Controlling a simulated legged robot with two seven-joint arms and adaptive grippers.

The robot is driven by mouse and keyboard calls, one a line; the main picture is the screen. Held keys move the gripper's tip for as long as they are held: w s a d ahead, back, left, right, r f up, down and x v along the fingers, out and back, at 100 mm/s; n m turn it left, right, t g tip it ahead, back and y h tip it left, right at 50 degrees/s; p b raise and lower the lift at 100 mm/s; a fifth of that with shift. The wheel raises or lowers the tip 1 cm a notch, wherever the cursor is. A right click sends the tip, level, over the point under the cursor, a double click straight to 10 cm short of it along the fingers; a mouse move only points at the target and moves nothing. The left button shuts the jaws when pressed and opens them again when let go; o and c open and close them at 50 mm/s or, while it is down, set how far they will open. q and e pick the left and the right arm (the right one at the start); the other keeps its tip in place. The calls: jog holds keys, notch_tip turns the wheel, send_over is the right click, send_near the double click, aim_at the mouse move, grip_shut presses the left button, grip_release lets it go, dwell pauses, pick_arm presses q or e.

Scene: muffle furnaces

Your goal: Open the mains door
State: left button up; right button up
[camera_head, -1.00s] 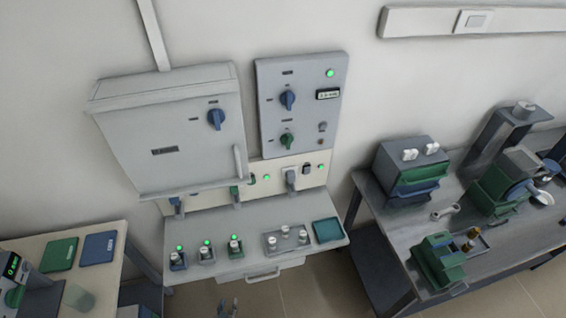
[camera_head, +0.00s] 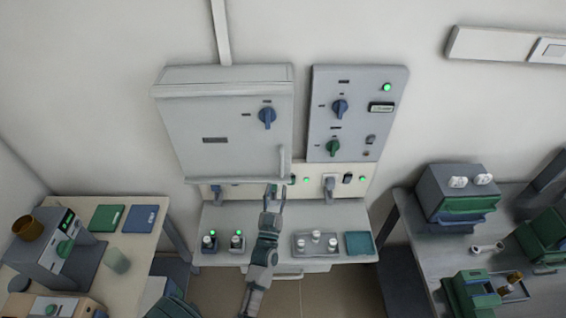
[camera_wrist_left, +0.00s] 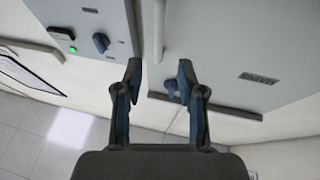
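The mains door (camera_head: 225,125) is the grey front of the wall cabinet, and it looks closed. It carries a blue rotary knob (camera_head: 267,117) and a pale upright handle (camera_head: 283,160) near its lower right edge. In the left wrist view the door (camera_wrist_left: 240,50) fills the upper right, with the handle (camera_wrist_left: 153,30) beyond the fingers. My left gripper (camera_head: 275,190) is just below the handle. Its fingers are apart, and in the left wrist view the gripper (camera_wrist_left: 159,75) is open and empty, roughly lined up with the handle. My right gripper is not in view.
A control panel (camera_head: 353,118) with blue and green knobs is right of the cabinet. Below is a shelf (camera_head: 283,245) with small green-lit devices, a tray (camera_head: 300,252) and a teal pad (camera_head: 359,244). Benches stand at left (camera_head: 130,245) and right (camera_head: 425,255).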

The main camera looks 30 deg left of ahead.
aim_at(281, 167)
pick_arm(q)
jog(key=p+x, duration=0.1)
jog(key=x, duration=0.7)
jog(key=shift+w+r, duration=0.25)
jog(key=shift+w+a+r, duration=0.15)
jog(key=shift+w+a, duration=0.15)
jog(key=shift+w, duration=0.25)
grip_shut()
